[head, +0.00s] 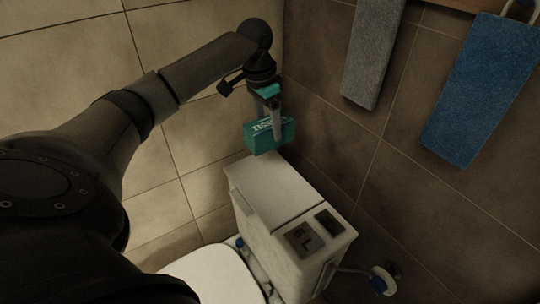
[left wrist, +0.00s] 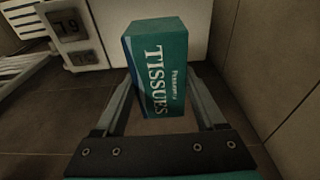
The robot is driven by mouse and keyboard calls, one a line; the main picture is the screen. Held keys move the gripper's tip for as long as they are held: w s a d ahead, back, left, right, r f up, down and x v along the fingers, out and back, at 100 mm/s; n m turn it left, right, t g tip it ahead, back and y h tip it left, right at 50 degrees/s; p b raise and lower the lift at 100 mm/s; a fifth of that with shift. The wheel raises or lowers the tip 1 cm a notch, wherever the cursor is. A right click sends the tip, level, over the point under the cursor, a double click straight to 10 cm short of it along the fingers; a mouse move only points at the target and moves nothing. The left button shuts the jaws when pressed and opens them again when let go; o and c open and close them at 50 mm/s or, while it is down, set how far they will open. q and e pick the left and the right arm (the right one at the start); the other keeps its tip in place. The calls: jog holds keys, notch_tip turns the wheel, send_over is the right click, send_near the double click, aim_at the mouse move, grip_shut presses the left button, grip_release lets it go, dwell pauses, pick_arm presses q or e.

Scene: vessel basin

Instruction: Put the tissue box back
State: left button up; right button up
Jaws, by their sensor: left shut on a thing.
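The teal tissue box (head: 262,138) is in my left gripper (head: 275,122), above the far end of the white toilet tank in the head view. In the left wrist view the tissue box (left wrist: 157,72) sits between the two fingers of my left gripper (left wrist: 160,100), with its "TISSUES" lettering facing the camera. The gripper is shut on it. The white tank top (head: 268,192) is below the box; whether they touch is hard to tell. My right gripper is in neither view.
The tank carries two dark panels (head: 303,238) at its near end. A white toilet lid (head: 212,275) lies to the left. A grey towel (head: 373,50) and a blue towel (head: 484,90) hang on the right wall. Tiled walls meet in the corner behind the box.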

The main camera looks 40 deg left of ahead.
pick_arm(q)
notch_tip(320, 180, down, 13)
jog(key=b, duration=0.3)
jog(key=shift+f, duration=0.55)
jog(key=shift+f, duration=0.1)
jog(key=o, duration=1.5)
jog(key=shift+o, duration=0.2)
